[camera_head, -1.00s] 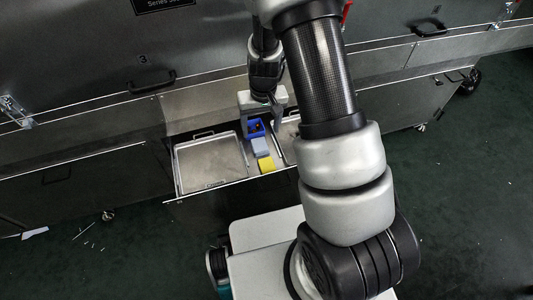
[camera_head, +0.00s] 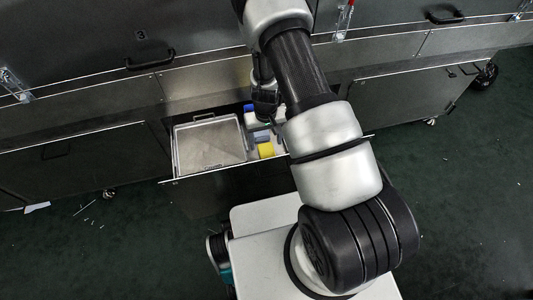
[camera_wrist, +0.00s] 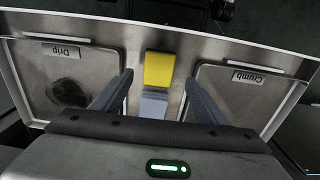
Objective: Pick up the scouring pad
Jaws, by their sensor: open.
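A yellow block (camera_head: 266,150) and a grey-blue block (camera_head: 261,136) lie in a row in the open drawer, between two trays. They show in the wrist view as the yellow block (camera_wrist: 159,70) and the grey-blue block (camera_wrist: 153,104), end to end. I cannot tell for sure which is the scouring pad. My gripper (camera_wrist: 159,77) is open and empty, its fingers on either side of the row and seemingly above it. In the head view my arm hides most of the gripper. A blue item (camera_head: 249,108) shows behind the blocks.
The left tray, labelled Drip (camera_wrist: 108,68), holds a dark stain. The right tray, labelled Crumb (camera_wrist: 198,72), stands on the other side. The drawer's front edge (camera_head: 215,170) is close to the yellow block. Grey cabinet panels (camera_head: 110,100) rise behind.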

